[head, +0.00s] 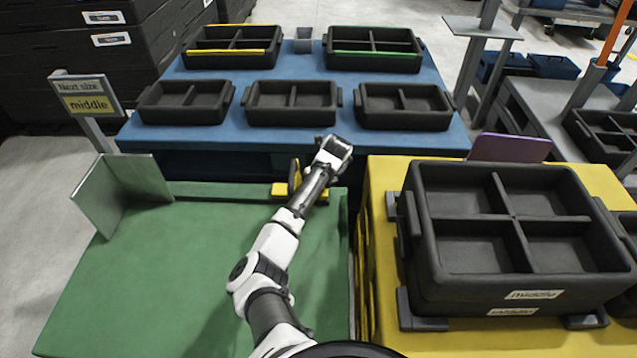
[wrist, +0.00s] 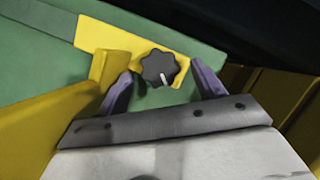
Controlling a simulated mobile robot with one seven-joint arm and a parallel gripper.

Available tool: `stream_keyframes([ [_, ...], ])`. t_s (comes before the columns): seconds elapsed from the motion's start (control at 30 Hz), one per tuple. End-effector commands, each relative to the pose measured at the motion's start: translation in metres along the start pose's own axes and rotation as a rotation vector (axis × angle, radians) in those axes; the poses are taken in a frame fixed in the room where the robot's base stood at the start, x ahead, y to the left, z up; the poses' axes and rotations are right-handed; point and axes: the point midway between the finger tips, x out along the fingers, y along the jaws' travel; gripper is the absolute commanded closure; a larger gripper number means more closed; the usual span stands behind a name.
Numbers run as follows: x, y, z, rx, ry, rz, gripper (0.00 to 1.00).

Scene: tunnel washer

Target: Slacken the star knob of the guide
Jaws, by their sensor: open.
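The black star knob (wrist: 159,68) sits on a yellow plate of the guide (wrist: 108,42) in the wrist view; a white mark on its face points downward. My gripper (wrist: 161,72) is open, with one purple finger on each side of the knob. Small gaps show between fingers and knob, so I see no contact. In the head view the yellow guide (head: 281,190) is at the far right of the green table, partly behind my arm. The knob and my fingertips are hidden there.
The green table (head: 190,270) is largely bare, with an upright grey-green plate (head: 122,192) and a sign reading "middle" (head: 85,100) at left. A blue table (head: 290,78) with black trays lies behind. A yellow stand (head: 385,250) bears stacked black crates at right.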

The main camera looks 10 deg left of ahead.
Motion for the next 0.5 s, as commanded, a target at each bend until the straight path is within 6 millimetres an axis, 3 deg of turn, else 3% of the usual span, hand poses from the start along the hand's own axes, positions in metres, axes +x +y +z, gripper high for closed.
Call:
stream_keyframes([
  [0.33, 0.0041, -0.0002, 0.0002, 0.000, -0.001, 0.000, 0.32],
  [0.5, 0.0039, -0.0001, 0.0002, 0.000, -0.001, 0.000, 0.54],
])
